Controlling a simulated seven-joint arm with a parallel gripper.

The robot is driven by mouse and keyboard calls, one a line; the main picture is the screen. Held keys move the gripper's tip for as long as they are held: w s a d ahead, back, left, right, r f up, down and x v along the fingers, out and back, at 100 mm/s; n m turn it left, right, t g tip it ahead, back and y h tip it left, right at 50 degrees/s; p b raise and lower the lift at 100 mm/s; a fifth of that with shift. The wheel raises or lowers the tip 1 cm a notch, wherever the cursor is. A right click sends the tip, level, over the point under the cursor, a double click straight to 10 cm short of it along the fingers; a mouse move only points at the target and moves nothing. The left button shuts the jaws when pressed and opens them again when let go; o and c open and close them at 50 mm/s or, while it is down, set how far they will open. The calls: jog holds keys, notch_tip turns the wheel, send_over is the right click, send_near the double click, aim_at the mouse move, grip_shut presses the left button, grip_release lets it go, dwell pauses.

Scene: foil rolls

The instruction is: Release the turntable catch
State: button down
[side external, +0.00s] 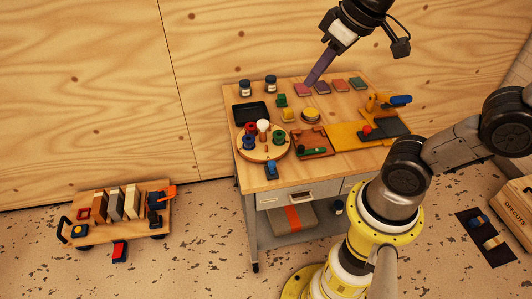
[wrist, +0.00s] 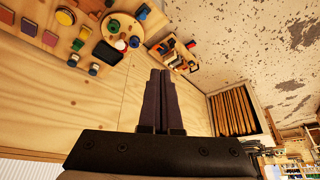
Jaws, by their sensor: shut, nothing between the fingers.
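The turntable (side external: 285,152) is a round wooden disc on the left part of the workbench. It carries red, green and blue spools and a white knob. It also shows in the wrist view (wrist: 122,33). A small blue piece (side external: 271,170) stands at its front edge; I cannot tell whether it is the catch. My gripper (side external: 308,83) is shut and empty. It overlaps the bench's back edge in the side view, behind and right of the turntable. In the wrist view its fingers (wrist: 161,72) are together and apart from the turntable.
A black tray (side external: 237,113) and two dark jars (side external: 245,88) stand behind the turntable. Several coloured blocks (side external: 322,88) line the back edge. A loaded cart (side external: 103,232) stands left on the floor.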

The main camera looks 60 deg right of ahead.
jog(key=w+d+f+m+g, duration=0.1)
jog(key=w+d+f+g, duration=0.15)
jog(key=w, duration=0.65)
jog(key=w+d+f+m+g, duration=0.1)
jog(key=w+d+f+g, duration=0.15)
jog(key=w, duration=0.55)
jog(key=w+d+f+g, duration=0.1)
jog(key=w+d+f, duration=0.1)
jog(key=f, duration=0.8)
jog(key=w+d+f+m+g+y, duration=0.1)
jog(key=w+d+f+g, duration=0.1)
jog(key=f, duration=0.9)
jog(key=shift+w+d, duration=0.35)
jog(key=shift+w, duration=0.55)
jog(key=shift+f, duration=0.1)
send_over(258, 156)
jog(key=shift+g, duration=0.3)
notch_tip(258, 156, down, 9)
jog(key=shift+a+f, duration=0.1)
jog(key=s, duration=0.2)
jog(key=a, duration=0.1)
jog(key=shift+s+f, duration=0.25)
jog(key=shift+s, duration=0.15)
jog(key=shift+s+a, duration=0.1)
jog(key=shift+s, duration=0.35)
